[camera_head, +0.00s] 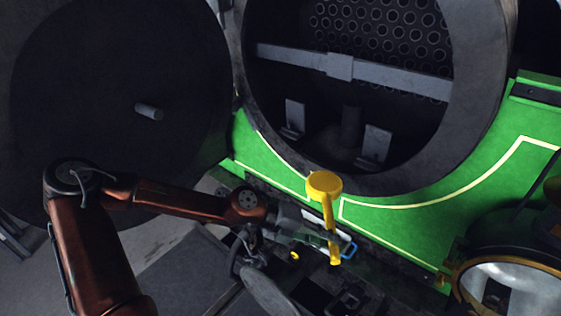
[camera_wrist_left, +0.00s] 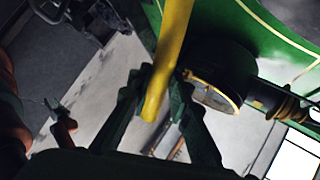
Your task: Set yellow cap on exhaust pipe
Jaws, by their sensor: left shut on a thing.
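The yellow cap (camera_head: 324,184) has a round disc on top and a long stem below it. My left gripper (camera_head: 336,244) is shut on the stem near its lower end and holds the cap nearly upright, disc up. In the left wrist view the yellow stem (camera_wrist_left: 174,35) passes between the dark fingers (camera_wrist_left: 160,92); the disc is out of that view. A short dark upright pipe (camera_head: 350,127), which looks like the exhaust pipe, stands on the floor of the open smokebox. The cap is outside the smokebox, in front of its lower rim. My right gripper is not in view.
The smokebox rim (camera_head: 455,150) surrounds the opening. Grey plates (camera_head: 375,145) flank the pipe, and a grey crossbar (camera_head: 340,67) spans above it. The open round door (camera_head: 100,100) stands left. A lamp (camera_head: 505,290) sits at lower right.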

